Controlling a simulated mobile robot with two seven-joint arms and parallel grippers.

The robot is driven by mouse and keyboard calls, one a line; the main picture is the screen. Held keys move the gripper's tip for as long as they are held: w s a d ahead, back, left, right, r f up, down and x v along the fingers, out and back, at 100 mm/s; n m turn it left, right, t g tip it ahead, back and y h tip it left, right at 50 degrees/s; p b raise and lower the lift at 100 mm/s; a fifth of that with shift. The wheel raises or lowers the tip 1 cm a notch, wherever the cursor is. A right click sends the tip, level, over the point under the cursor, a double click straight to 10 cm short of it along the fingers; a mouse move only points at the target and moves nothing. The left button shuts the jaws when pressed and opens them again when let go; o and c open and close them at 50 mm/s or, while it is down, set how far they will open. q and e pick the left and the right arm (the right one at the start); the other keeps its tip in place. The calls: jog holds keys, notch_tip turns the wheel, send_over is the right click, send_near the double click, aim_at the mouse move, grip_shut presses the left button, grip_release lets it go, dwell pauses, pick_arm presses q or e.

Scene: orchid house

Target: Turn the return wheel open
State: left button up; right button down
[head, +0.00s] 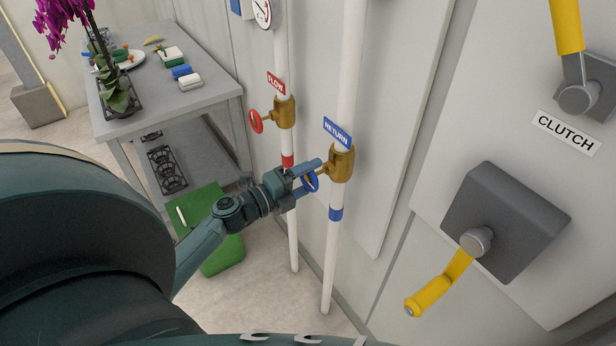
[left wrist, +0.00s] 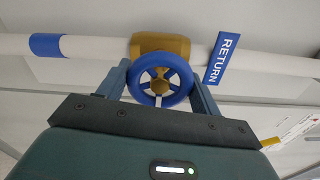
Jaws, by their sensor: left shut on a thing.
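The blue return wheel (head: 311,181) sits on the brass valve (head: 341,163) of the right-hand white pipe, under a blue RETURN label (head: 337,133). My left gripper (head: 308,174) is shut on the wheel, its fingers partly hiding it in the head view. In the left wrist view the round spoked wheel (left wrist: 161,80) lies between the two fingers (left wrist: 160,88), one at each side of the rim. The brass valve body (left wrist: 160,44) is just behind it. How far the wheel is turned cannot be told. My right gripper is not in view.
The red flow wheel (head: 256,121) is close by on the left pipe. A grey box with a yellow-handled crank (head: 430,296) and a CLUTCH label (head: 566,131) are on the wall at the right. A grey table (head: 205,99) with an orchid (head: 110,80) stands at the left.

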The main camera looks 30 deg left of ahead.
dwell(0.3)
pick_arm(q)
jog(key=o, duration=1)
jog(key=b+v, duration=0.2)
jog(key=v, duration=1.1)
jog(key=shift+s+d+f, duration=0.1)
